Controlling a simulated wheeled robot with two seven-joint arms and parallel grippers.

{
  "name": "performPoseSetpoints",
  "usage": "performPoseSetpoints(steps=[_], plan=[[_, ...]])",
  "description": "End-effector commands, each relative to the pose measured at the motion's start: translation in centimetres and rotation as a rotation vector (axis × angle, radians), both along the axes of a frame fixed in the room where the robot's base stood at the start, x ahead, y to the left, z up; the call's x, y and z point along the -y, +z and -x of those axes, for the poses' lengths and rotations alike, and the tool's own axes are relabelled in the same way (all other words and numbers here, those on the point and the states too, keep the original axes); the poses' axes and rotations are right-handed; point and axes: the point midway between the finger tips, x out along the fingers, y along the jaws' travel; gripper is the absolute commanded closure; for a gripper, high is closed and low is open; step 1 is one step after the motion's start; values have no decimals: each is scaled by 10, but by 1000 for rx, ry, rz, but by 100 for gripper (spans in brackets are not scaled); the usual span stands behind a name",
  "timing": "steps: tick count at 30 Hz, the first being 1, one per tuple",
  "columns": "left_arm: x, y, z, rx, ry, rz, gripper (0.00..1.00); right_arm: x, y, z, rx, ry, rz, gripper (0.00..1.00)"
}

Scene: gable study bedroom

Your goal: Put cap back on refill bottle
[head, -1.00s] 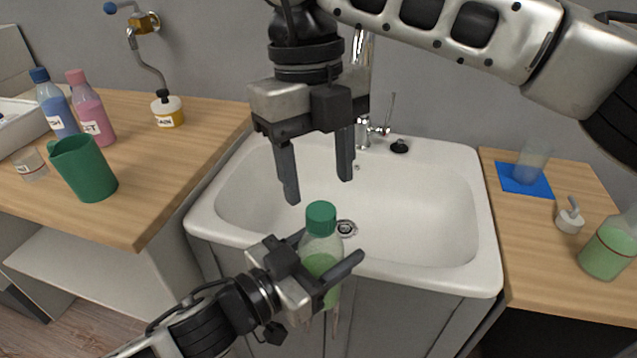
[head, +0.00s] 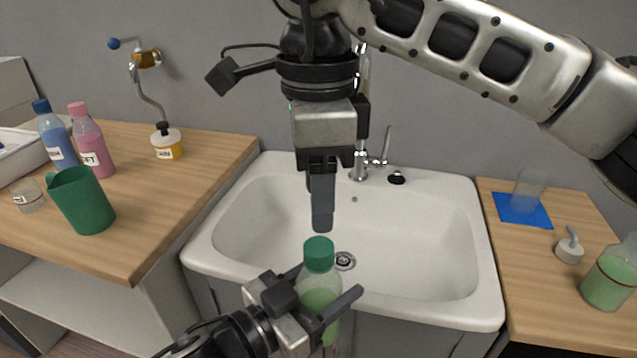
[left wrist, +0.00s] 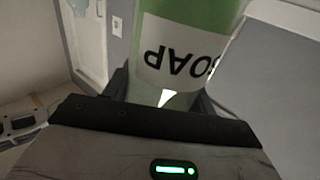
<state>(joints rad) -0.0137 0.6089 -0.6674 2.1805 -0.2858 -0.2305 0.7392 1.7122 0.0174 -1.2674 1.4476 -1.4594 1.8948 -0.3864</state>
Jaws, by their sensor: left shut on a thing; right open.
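The refill bottle (head: 319,297) is clear with green liquid and stands roughly upright in the grip of my left gripper (head: 325,304), in front of the sink. Its SOAP label (left wrist: 180,52) shows upside down in the left wrist view. The green cap (head: 318,254) sits on top of the bottle's neck; I cannot tell how tight it is. My right gripper (head: 322,226) points down just above the cap, its fingers seen edge-on. It is open and apart from the cap.
The white sink (head: 440,220) lies behind the bottle. On the left counter are a green jug (head: 82,203), blue (head: 54,140) and pink (head: 90,145) bottles. On the right counter stand a pump head (head: 569,247), a green soap bottle (head: 610,278) and a glass on a blue cloth (head: 520,212).

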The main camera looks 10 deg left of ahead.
Motion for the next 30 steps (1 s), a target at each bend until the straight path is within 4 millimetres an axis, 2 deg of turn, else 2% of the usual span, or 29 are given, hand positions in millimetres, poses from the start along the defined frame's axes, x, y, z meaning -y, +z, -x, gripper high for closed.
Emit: performPoseSetpoints(steps=[10, 14, 24, 30], plan=[[0, 1, 0, 2, -1, 2, 100, 0, 0, 0, 2, 23, -2, 49], [0, 1, 0, 2, -1, 2, 100, 0, -6, 0, 2, 22, -2, 49], [0, 1, 0, 2, -1, 2, 100, 1, -55, 0, 0, 23, -1, 49], [0, 1, 0, 2, -1, 2, 100, 1, -75, 0, 1, 21, -1, 49]])
